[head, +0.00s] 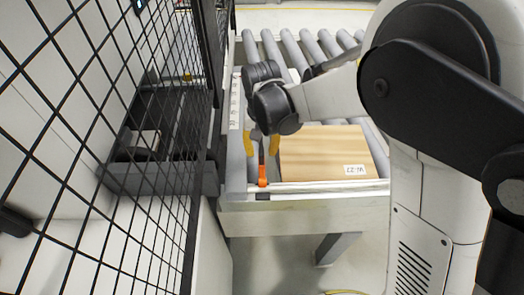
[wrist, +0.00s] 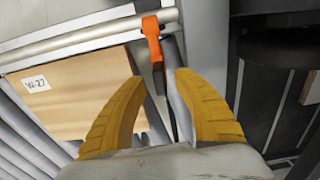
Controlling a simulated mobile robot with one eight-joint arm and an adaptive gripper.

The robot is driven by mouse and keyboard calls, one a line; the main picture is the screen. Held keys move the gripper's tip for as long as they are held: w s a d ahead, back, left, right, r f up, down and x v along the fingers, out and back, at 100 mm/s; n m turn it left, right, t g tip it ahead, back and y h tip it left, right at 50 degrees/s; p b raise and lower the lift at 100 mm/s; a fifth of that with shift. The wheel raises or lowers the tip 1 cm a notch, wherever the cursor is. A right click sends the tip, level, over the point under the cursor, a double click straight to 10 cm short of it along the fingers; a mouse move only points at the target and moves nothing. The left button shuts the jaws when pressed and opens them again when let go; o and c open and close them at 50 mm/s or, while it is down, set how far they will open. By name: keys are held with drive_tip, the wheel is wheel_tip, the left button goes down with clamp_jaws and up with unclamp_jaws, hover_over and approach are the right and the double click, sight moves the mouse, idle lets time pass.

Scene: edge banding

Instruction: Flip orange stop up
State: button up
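The orange stop (head: 262,172) is a small orange piece at the front left corner of the roller table, beside the wooden panel. In the wrist view the stop (wrist: 152,38) lies just beyond my fingertips, roughly in line with the gap between them. My gripper (head: 262,145) has yellow fingers and hangs above the table's left edge strip, close behind the stop. In the wrist view my gripper (wrist: 158,75) has its fingers spread apart with nothing clamped between them. I cannot tell whether a finger touches the stop.
The wooden panel (head: 325,150) with a W-27 label lies on the rollers (head: 290,45) right of my gripper. A black mesh fence (head: 110,120) stands close on the left. A light rail (head: 330,186) runs along the table's front edge.

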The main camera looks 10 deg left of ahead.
drive_tip(key=shift+f, duration=0.6)
clamp_jaws()
